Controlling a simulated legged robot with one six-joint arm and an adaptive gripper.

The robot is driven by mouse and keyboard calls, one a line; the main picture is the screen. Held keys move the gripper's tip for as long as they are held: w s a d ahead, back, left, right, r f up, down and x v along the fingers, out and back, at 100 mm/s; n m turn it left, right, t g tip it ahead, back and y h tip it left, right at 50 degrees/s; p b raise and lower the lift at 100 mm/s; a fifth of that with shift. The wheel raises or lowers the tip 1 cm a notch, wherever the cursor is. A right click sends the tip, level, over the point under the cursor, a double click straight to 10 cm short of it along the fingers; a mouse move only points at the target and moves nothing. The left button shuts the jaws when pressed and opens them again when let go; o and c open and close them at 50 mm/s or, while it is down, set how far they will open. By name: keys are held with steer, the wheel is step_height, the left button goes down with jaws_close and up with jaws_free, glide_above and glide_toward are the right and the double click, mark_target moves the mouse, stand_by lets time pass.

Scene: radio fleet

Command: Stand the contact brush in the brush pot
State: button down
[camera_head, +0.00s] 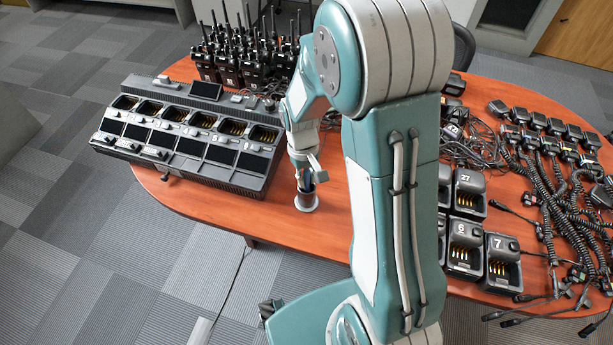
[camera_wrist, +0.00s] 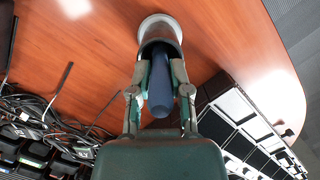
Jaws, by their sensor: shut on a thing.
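The contact brush shows in the wrist view as a dark blue handle (camera_wrist: 160,95) between the fingers of my gripper (camera_wrist: 160,68), which is shut on it. The handle points from my palm toward the brush pot (camera_wrist: 160,24), a round, pale-rimmed cup beyond the fingertips. The brush's far end is hidden at the pot's mouth, and I cannot tell how deep it sits. In the head view my gripper (camera_head: 308,178) points down right over the small pot (camera_head: 306,203), which stands near the table's front edge.
A six-slot charger (camera_head: 190,135) stands close on the left, with several radios (camera_head: 245,60) behind it. Single chargers (camera_head: 465,245) and coiled-cord microphones (camera_head: 560,160) fill the right of the orange-brown table (camera_head: 220,208). Loose black cables (camera_head: 470,140) lie behind my arm.

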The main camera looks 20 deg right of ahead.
steer(key=shift+a, duration=0.2)
steer(key=c, duration=0.6)
jaws_free()
steer(key=shift+d, duration=0.2)
step_height(320, 180, up, 11)
steer(key=w, duration=0.2)
steer(key=s+r+t, duration=0.2)
steer(key=s+r, duration=0.2)
steer(key=s, duration=0.1)
steer(key=s+r+m+t, duration=0.1)
steer(key=s+r+t, duration=0.2)
steer(key=s+r, duration=0.2)
steer(key=s+r+t, duration=0.2)
steer(key=s+r, duration=0.2)
steer(key=s, duration=0.2)
steer(key=shift+s+r+m+t, duration=0.2)
steer(key=shift+r+m+t, duration=0.2)
